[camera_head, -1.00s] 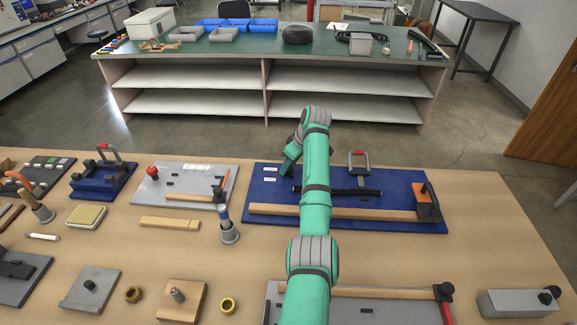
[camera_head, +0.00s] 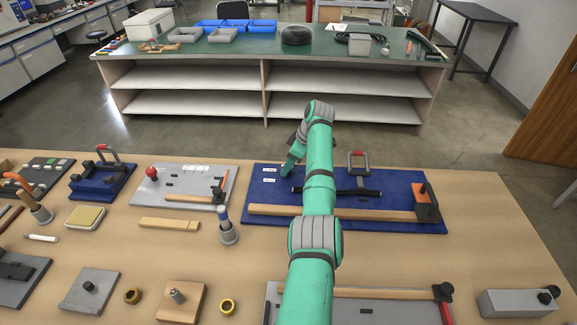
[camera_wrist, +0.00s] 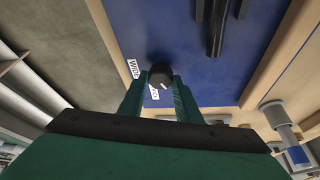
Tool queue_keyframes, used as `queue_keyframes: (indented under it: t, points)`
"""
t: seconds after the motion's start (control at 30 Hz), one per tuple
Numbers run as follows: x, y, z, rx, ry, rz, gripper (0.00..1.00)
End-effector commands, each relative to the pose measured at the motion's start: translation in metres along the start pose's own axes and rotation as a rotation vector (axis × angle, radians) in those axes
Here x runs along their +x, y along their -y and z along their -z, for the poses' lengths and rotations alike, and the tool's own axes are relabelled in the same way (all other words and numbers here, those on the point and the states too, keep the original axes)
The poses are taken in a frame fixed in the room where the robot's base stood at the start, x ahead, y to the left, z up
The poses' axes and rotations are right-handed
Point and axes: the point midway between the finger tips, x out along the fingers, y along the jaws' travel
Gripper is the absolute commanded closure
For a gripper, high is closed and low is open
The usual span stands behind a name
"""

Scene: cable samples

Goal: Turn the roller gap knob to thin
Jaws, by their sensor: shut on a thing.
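The roller gap knob (camera_wrist: 160,72) is a small round black knob with a pale pointer mark, on a blue board. In the wrist view, the two green fingers of my gripper (camera_wrist: 159,83) are shut on it, one at each side. Two white labels lie beside the knob: one (camera_wrist: 133,68) to its left, and one (camera_wrist: 154,93) partly hidden behind the fingers. In the head view the blue board (camera_head: 430,188) lies on the table at centre right; my arm reaches over it and the knob is hidden.
The board also carries a dark roller bar (camera_head: 372,193), a red-and-grey handle (camera_head: 358,163), and a wooden strip (camera_head: 270,210) ending at an orange-and-black block (camera_head: 427,202).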

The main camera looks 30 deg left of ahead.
Motion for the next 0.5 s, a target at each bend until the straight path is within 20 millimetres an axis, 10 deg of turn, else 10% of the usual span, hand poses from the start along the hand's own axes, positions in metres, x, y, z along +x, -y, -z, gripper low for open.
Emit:
queue_keyframes:
  t: [0.07, 0.1, 0.17, 0.5]
  points:
    - [-0.0016, -0.0017, -0.0005, 0.001, 0.0, -0.006, 0.92]
    - [-0.0016, -0.0017, -0.0005, 0.001, 0.0, -0.006, 0.67]
    - [-0.0015, -0.0015, -0.0004, 0.001, 0.0, -0.005, 0.53]
    - [-0.002, -0.0006, -0.0002, 0.001, 0.0, -0.002, 0.51]
